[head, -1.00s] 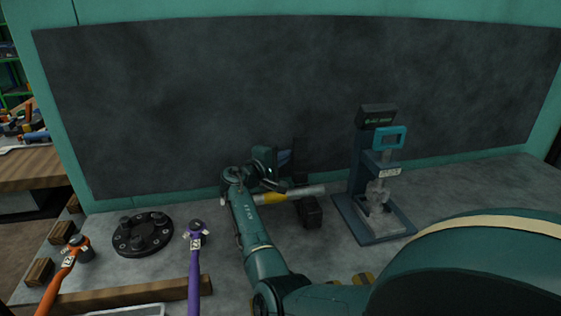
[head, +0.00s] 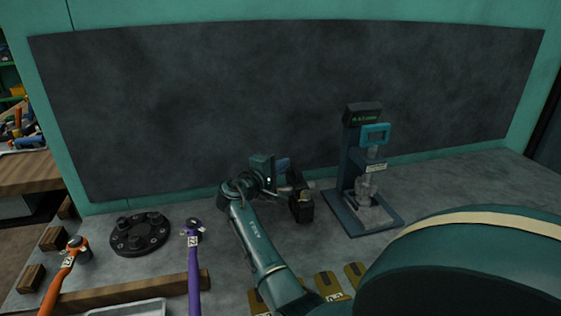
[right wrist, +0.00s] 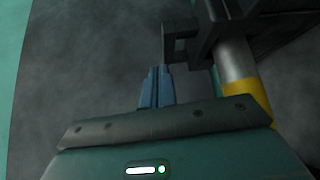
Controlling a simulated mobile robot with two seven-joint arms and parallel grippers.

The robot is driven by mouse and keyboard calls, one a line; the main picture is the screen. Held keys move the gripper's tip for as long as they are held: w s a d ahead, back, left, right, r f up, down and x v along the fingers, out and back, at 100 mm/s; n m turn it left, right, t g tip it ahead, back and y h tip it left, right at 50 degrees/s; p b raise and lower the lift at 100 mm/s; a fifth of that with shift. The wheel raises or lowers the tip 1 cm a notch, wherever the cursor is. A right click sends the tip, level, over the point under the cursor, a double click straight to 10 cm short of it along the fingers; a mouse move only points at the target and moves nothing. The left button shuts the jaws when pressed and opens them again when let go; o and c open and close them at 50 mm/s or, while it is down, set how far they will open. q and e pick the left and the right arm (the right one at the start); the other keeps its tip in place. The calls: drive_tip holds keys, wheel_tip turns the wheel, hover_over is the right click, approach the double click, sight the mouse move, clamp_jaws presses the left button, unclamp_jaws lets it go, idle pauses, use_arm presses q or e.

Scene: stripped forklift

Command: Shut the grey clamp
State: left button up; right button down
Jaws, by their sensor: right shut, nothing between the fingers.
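My right gripper (head: 284,163) is above the bench, its blue fingers close together with nothing between them. They also show shut in the right wrist view (right wrist: 157,88). A dark grey blocky piece (head: 302,208), probably the clamp, stands just right of the gripper. In the right wrist view a dark block (right wrist: 262,32) with a bracket lies beyond the fingertips, apart from them. A silver bar (right wrist: 238,60) with a yellow band runs beside it. I cannot tell how far the clamp is open. My left gripper is not in view.
A blue-grey stand (head: 352,160) with a display is to the right. A black round flange (head: 138,234), a purple-handled tool (head: 193,265) and an orange-handled tool (head: 58,283) are left. Yellow plates (head: 328,284) lie in front. A dark panel (head: 250,90) rises behind.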

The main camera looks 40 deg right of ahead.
drive_tip(key=shift+s+a+f, duration=0.45)
drive_tip(key=shift+s+f, duration=0.05)
drive_tip(key=shift+s, duration=0.3)
drive_tip(key=shift+s+f, duration=0.1)
drive_tip(key=s+a+r+b, duration=0.1)
drive_tip(key=s+a, duration=0.1)
drive_tip(key=a, duration=1.1)
drive_tip(key=shift+s, duration=0.1)
